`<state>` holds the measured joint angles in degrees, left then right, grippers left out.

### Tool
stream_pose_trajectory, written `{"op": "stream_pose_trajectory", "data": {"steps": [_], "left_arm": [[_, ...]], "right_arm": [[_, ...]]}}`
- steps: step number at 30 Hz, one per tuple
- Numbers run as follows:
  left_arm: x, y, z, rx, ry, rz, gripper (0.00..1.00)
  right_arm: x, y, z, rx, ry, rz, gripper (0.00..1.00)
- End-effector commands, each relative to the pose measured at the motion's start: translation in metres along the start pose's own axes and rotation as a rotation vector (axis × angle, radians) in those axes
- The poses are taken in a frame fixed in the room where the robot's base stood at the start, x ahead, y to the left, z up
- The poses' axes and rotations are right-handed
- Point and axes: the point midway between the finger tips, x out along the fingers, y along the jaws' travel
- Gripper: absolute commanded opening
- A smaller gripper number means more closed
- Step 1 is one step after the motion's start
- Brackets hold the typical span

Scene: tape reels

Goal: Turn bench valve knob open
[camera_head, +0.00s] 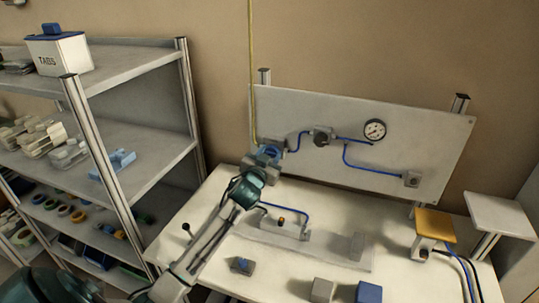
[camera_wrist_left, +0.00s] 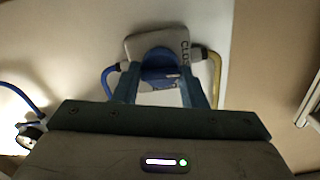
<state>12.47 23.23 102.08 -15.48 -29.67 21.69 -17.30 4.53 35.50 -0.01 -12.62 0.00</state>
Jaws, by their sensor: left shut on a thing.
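The valve is a pale block (camera_wrist_left: 140,42) with a round blue knob (camera_wrist_left: 160,62) on its face. Dark lettering that seems to start "CLOS" runs along the block's right edge. A blue hose joins its left side and a yellow hose its right side. My left gripper (camera_wrist_left: 162,88) has its two fingers on either side of the knob and is shut on it. In the head view the blue knob (camera_head: 268,152) shows at the panel's left end, partly hidden by my left gripper (camera_head: 262,163). My right gripper is not in view.
An upright panel (camera_head: 420,135) carries a gauge (camera_head: 375,130) and blue hoses. The white bench (camera_head: 200,215) holds small blocks and a yellow-topped box (camera_head: 434,225). A shelf rack (camera_head: 150,75) stands left, near my left arm.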

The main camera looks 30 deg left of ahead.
Motion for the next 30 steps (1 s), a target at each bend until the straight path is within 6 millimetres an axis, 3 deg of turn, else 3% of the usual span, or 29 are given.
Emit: {"op": "stream_pose_trajectory", "data": {"steps": [30], "left_arm": [[-0.001,0.003,0.000,0.894,-0.003,0.003,0.15]], "right_arm": [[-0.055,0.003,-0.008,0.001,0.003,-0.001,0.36]]}}
